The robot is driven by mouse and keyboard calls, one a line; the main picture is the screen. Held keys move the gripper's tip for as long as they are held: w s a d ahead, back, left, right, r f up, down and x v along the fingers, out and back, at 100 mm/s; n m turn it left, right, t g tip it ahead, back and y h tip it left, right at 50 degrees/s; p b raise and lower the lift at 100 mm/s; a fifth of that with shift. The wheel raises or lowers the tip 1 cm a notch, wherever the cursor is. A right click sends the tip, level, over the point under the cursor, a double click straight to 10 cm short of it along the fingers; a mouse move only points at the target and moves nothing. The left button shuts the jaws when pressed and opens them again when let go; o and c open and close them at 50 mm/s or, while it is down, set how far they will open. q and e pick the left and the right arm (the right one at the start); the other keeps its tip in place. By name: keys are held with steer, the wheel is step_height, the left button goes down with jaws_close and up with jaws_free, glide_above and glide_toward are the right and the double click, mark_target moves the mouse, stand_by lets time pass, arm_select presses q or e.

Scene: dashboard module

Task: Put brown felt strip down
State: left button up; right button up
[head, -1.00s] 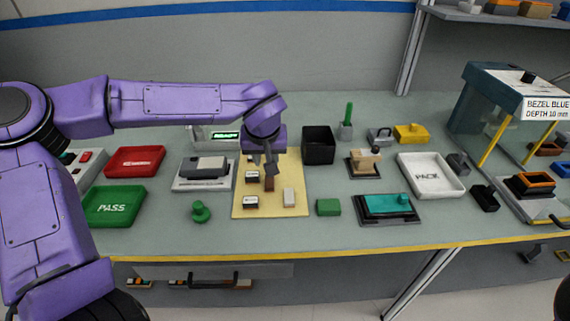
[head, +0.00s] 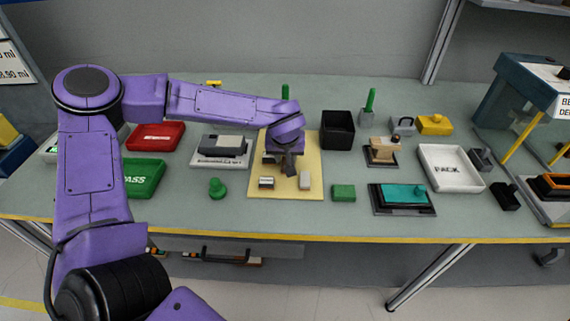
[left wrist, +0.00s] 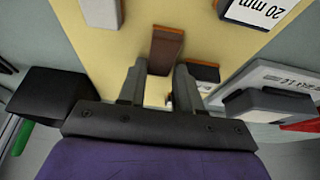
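The brown felt strip (left wrist: 165,52) shows in the left wrist view at the tips of my left gripper (left wrist: 160,70), over the yellow mat (left wrist: 125,45). The two fingers stand apart, one on each side of the strip's near end. I cannot tell whether they press on it or are just clear of it. In the head view my left gripper (head: 289,166) is low over the middle of the mat (head: 313,155) and mostly hides the strip. My right gripper is not in view.
A labelled block (head: 266,183) and a pale block (head: 305,181) stand on the mat close to the gripper. A black open bin (head: 338,130) is to the right, a grey device (head: 221,148) to the left. A green block (head: 343,193) lies right of the mat.

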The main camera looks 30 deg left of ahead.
arm_select(q)
steer(key=shift+w, duration=0.1)
jaws_close()
steer(key=shift+d, duration=0.1)
